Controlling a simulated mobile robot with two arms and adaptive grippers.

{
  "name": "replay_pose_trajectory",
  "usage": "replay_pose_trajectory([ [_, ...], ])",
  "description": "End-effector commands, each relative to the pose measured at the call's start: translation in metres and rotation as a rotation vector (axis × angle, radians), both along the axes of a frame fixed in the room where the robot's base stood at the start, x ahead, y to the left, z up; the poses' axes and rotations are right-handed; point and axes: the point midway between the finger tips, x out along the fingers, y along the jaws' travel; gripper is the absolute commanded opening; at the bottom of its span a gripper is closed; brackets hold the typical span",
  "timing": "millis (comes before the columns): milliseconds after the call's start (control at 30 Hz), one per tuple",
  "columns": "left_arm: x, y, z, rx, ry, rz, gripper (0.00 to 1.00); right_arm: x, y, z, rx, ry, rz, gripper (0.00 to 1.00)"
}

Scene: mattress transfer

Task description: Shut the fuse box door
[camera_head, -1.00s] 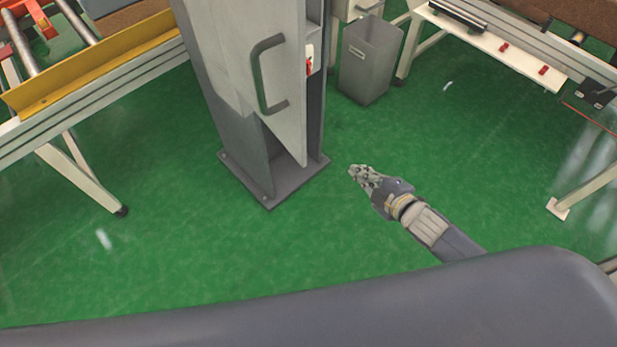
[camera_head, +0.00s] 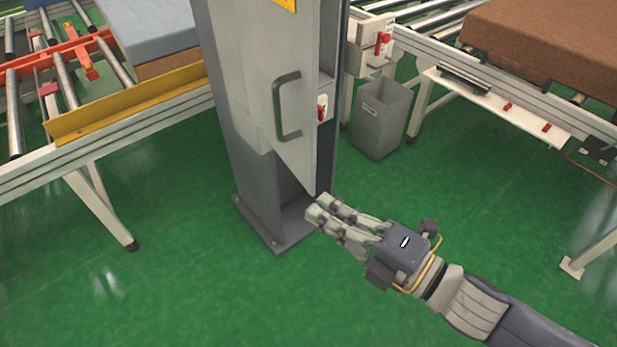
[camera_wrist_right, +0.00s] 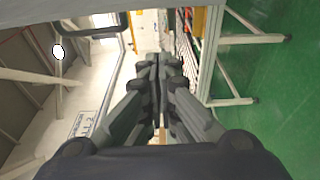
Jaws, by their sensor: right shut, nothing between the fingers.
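The fuse box door (camera_head: 272,95) is a grey panel with a dark C-shaped handle (camera_head: 287,107), hanging partly open on a grey column (camera_head: 232,90). A red switch (camera_head: 321,108) shows in the gap at its right side. My right gripper (camera_head: 318,205) is shut and empty, with its fingertips at the lower right corner of the door in the head view; I cannot tell whether they touch it. In the right wrist view the closed fingers (camera_wrist_right: 160,65) point ahead, and the handle (camera_wrist_right: 92,25) shows at the upper left. My left gripper is not in view.
A grey bin (camera_head: 381,118) stands behind the column to the right. A roller conveyor with a yellow rail (camera_head: 135,103) is at the left. Another conveyor bears a brown mattress (camera_head: 545,45) at the upper right. The green floor (camera_head: 180,285) in front is clear.

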Motion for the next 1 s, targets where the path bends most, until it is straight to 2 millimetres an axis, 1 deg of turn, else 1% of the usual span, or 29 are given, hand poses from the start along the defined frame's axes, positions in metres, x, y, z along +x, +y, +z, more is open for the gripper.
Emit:
replay_pose_trajectory([
  [67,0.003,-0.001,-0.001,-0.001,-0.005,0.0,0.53,0.005,0.006,0.001,-0.001,-0.004,0.002,0.0],
  [133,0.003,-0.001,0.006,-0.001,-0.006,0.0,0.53,0.012,0.013,0.005,0.002,-0.003,0.0,0.0],
  [267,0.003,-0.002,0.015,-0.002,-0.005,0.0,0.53,0.025,0.028,0.005,0.002,-0.002,0.002,0.0],
  [533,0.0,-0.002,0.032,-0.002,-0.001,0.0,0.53,0.057,0.063,0.004,0.001,0.0,0.001,0.0],
  [567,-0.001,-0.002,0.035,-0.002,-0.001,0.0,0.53,0.059,0.061,0.003,-0.003,0.001,0.0,0.0],
  [600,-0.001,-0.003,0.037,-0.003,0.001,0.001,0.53,0.062,0.051,0.002,-0.009,0.002,-0.002,0.0],
  [733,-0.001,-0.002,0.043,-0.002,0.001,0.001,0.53,0.07,0.036,0.001,-0.005,0.002,0.0,0.0],
  [833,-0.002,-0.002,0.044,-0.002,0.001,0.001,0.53,0.073,0.03,0.0,-0.004,0.003,0.001,0.0],
  [1000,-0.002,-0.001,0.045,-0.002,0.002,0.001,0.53,0.074,0.027,0.0,-0.001,0.002,0.002,0.0],
])
